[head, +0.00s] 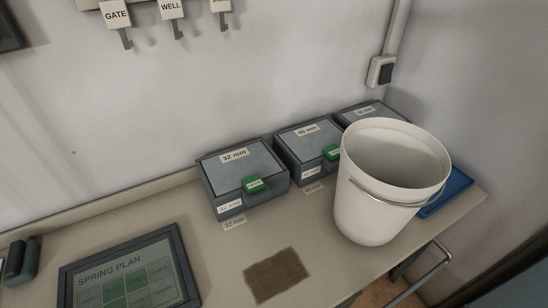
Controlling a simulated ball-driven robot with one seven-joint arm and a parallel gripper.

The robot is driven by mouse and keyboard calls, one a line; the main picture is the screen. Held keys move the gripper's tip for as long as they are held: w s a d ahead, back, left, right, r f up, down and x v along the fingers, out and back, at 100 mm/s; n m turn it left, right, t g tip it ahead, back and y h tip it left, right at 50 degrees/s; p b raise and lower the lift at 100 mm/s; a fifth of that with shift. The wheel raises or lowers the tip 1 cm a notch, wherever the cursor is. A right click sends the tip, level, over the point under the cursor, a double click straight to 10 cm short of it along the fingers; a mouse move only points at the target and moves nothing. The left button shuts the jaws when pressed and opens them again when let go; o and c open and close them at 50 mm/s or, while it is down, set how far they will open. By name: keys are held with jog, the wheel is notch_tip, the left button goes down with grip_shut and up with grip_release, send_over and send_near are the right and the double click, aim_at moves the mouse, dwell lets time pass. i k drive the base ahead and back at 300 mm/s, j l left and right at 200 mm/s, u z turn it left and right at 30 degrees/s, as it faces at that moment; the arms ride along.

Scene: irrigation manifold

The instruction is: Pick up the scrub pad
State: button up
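A brown, rough-textured rectangle, which looks like the scrub pad (276,275), lies flat near the front of the bench in the head view. It is turned slightly, and nothing covers it. My gripper does not show in this view.
A white bucket (375,205) stands right of the pad. Grey lidded boxes (241,172) (308,148) with green latches line the wall, a third partly hidden by the bucket. A framed spring plan (130,277) lies left. A blue tray (450,192) sits behind the bucket. Bare bench surrounds the pad.

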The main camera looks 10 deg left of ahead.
aim_at(21, 268)
jog(key=u, duration=1.75)
